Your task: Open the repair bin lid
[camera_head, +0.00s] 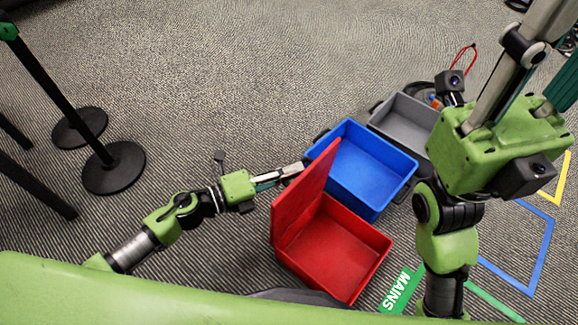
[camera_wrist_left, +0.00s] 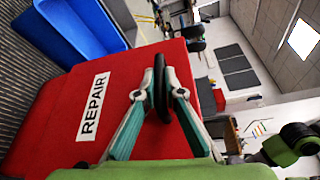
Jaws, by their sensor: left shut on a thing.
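The red repair bin (camera_head: 345,282) stands on the floor with its inside showing, empty. Its red lid (camera_head: 303,196) is raised, nearly upright along the bin's left side. In the left wrist view the lid's outer face (camera_wrist_left: 60,150) bears a white REPAIR label (camera_wrist_left: 92,106) and a black handle (camera_wrist_left: 160,88). My left gripper (camera_head: 297,168) is at the lid's upper edge, shut on the handle, with a finger on each side of it in the wrist view (camera_wrist_left: 163,92). My right gripper (camera_head: 530,75) is raised at the upper right; its fingertips run out of frame.
An empty blue bin (camera_head: 365,165) stands right behind the red one, with a grey bin (camera_head: 408,122) beyond it. Cables (camera_head: 460,65) lie past the grey bin. Black barrier posts (camera_head: 85,130) stand at left. Carpet is clear at the upper middle.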

